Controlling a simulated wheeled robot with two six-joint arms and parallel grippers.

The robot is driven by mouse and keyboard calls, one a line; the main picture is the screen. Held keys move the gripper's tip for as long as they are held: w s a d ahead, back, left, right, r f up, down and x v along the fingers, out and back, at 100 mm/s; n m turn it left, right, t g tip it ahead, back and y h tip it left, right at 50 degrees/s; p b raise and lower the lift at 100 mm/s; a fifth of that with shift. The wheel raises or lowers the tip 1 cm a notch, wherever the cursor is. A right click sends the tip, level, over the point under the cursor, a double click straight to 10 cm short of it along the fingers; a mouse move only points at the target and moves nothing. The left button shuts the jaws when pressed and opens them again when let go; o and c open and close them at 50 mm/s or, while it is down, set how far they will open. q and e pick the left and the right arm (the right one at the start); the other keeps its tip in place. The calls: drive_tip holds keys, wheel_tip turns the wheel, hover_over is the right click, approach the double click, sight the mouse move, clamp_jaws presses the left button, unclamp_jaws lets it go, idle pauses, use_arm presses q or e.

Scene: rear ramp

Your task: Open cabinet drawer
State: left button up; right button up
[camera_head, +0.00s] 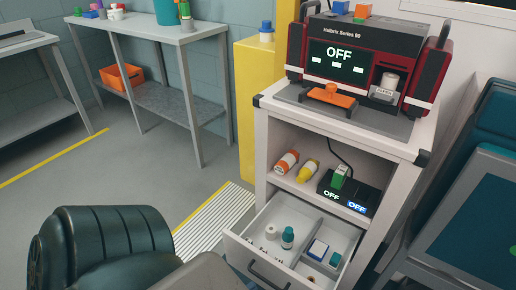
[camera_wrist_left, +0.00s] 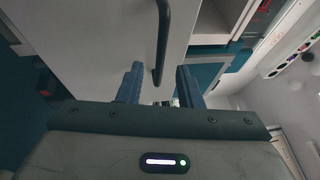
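The white cabinet (camera_head: 262,165) has a drawer (camera_head: 345,240) that stands pulled out, with its inside showing. A dark bar handle (camera_head: 268,276) is on the drawer's front, near the bottom edge of the head view. In the left wrist view a dark bar handle (camera_wrist_left: 162,40) runs down a pale front panel (camera_wrist_left: 110,30). My left gripper (camera_wrist_left: 160,68) has its two blue fingers apart. The handle's end lies between the fingertips, with gaps on both sides. My right gripper is not in view.
The drawer holds small bottles (camera_head: 288,237) and a blue-and-white box (camera_head: 318,249). Orange and yellow bottles (camera_head: 286,162) lie on the shelf above. A red-and-black machine (camera_head: 360,62) stands on top. Teal seating (camera_head: 470,210) is close at right. A yellow post (camera_head: 247,110) stands behind.

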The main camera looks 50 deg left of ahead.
use_arm(q)
drive_tip(key=v, duration=0.6)
drive_tip(key=shift+s, duration=0.25)
